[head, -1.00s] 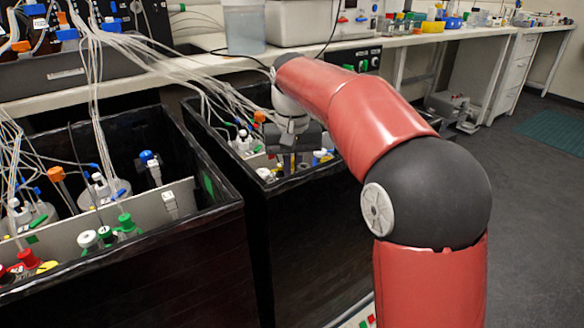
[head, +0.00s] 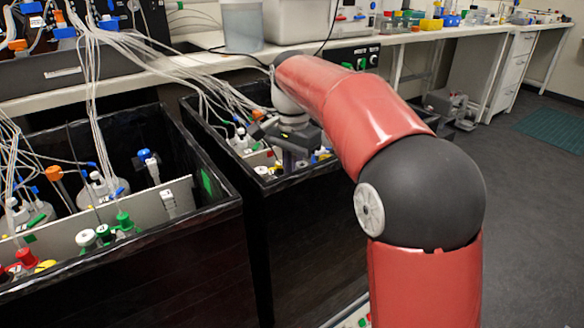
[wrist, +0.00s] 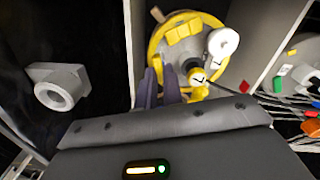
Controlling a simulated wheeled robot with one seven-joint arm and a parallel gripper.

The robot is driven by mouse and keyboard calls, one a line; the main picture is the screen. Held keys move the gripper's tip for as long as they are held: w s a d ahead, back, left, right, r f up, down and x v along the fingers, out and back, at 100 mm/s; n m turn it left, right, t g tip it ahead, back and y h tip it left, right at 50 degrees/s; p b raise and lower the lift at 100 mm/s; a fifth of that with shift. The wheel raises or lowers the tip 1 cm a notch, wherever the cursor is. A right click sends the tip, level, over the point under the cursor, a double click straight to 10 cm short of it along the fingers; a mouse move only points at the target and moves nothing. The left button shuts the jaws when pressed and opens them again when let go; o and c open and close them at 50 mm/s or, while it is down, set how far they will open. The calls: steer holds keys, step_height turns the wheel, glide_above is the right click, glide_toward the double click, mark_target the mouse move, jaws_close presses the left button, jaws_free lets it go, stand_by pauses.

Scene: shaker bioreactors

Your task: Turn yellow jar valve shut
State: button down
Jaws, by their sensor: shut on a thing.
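The yellow jar (wrist: 160,42) shows from above in the wrist view, with a yellow rim and a yellow block on its lid. Its yellow valve (wrist: 198,78) sits near the lid's lower right, next to a white round cap (wrist: 222,42). My gripper (wrist: 161,78) reaches over the lid at the valve's left, with its two purple-grey fingers close together. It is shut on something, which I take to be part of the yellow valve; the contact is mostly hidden. In the head view my gripper (head: 288,160) is down in the right black box, its fingertips hard to see.
The right black box (head: 300,215) has raised walls around my gripper. White tubes (head: 205,75) hang into it from the left. A grey ring fitting (wrist: 58,88) is on the wrist view's left. The left black box (head: 130,260) holds more jars and coloured caps.

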steer(key=shift+m, duration=0.4)
steer(key=c, duration=1.5)
jaws_free()
steer(key=shift+r, duration=0.1)
step_height(320, 180, up, 8)
steer(key=shift+f, duration=0.2)
